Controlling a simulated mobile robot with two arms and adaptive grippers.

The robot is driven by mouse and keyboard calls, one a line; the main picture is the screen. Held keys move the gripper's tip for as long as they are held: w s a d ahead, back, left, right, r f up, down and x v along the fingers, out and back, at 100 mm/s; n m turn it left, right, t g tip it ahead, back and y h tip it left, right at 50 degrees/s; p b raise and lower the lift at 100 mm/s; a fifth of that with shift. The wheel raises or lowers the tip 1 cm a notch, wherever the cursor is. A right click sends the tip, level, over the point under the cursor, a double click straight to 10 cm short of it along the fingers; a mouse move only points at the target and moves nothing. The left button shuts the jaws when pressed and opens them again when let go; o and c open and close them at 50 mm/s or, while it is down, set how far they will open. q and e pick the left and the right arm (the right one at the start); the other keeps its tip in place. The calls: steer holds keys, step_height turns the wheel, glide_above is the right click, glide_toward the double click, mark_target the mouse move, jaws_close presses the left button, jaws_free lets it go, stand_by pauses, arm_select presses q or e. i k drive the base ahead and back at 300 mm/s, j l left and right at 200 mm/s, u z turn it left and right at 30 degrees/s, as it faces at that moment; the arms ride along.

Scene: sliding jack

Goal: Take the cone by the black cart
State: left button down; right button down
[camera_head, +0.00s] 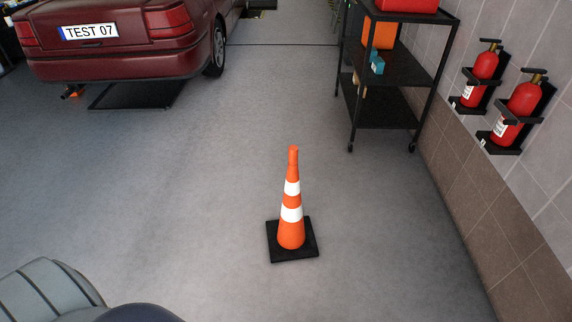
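An orange cone (291,232) with two white bands stands upright on its black square base on the grey floor, near the middle of the head view. The black cart (386,114) stands behind it and to the right, against the tiled wall. The cone and the cart are apart, with bare floor between them. Neither of my grippers shows in the head view.
A red car (118,62) stands at the upper left. Two fire extinguishers (486,66) (523,100) hang on the right wall. The cart holds an orange box (379,33) and a blue item (377,65). The floor around the cone is clear.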

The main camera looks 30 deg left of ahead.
mark_target(291, 237)
steer(key=u, duration=0.85)
